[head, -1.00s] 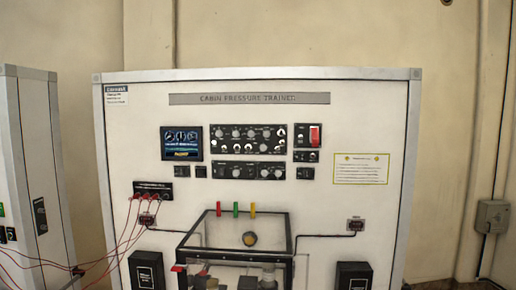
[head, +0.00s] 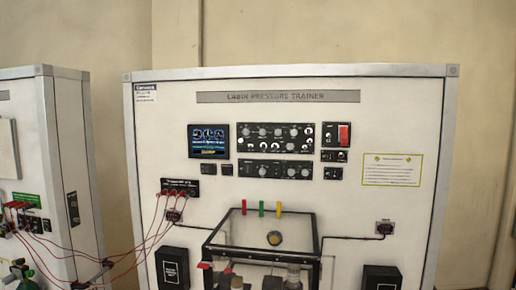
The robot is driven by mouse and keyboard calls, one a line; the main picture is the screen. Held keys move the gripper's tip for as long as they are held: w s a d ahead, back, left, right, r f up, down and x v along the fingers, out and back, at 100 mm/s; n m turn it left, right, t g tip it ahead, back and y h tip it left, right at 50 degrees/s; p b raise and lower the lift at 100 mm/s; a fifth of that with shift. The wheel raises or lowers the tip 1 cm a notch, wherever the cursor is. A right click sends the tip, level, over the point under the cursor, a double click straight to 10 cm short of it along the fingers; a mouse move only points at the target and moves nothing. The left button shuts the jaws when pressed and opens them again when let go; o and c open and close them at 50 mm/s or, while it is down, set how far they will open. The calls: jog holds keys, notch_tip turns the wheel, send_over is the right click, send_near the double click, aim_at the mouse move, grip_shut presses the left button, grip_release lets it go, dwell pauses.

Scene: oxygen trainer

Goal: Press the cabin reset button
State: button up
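A white panel (head: 400,115) headed "CABIN PRESSURE TRAINER" stands ahead of me. It carries a lit display screen (head: 208,141), an upper knob panel (head: 275,137) and a lower knob panel (head: 273,170). Two small black button units (head: 216,169) sit below the screen. A unit with a red switch (head: 336,134) is at the right, with smaller black units below it. The labels are too small to read, so I cannot tell which one is the cabin reset button. My gripper is not in view.
A clear box (head: 262,238) with a dark frame projects from the panel's lower middle. Black boxes (head: 172,268) flank it. Red cables (head: 152,235) run left to a second white panel (head: 92,195). A yellow-edged notice (head: 392,169) is at the right.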

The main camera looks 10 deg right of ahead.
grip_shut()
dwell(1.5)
